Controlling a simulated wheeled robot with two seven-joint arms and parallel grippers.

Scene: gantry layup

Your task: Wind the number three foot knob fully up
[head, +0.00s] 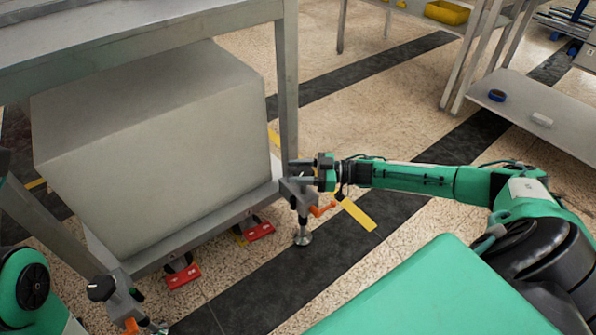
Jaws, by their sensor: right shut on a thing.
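My right gripper (304,172) is shut at the top of the foot assembly on the near right corner of the grey bench frame. The knob it grips is mostly hidden by the fingers, and I cannot read a number on it. Below it, the levelling foot (302,236) has a threaded stem and a round metal pad at the floor. An orange lever (322,210) sticks out beside the stem. A second foot at the lower left has a black knob (101,288) with nothing on it. My left gripper is not in view.
A big grey box (150,150) sits on the frame's lower level. Red wheel chocks (260,231) lie by the casters. A shelf (545,125) stands at the right. Dark floor strips cross open floor.

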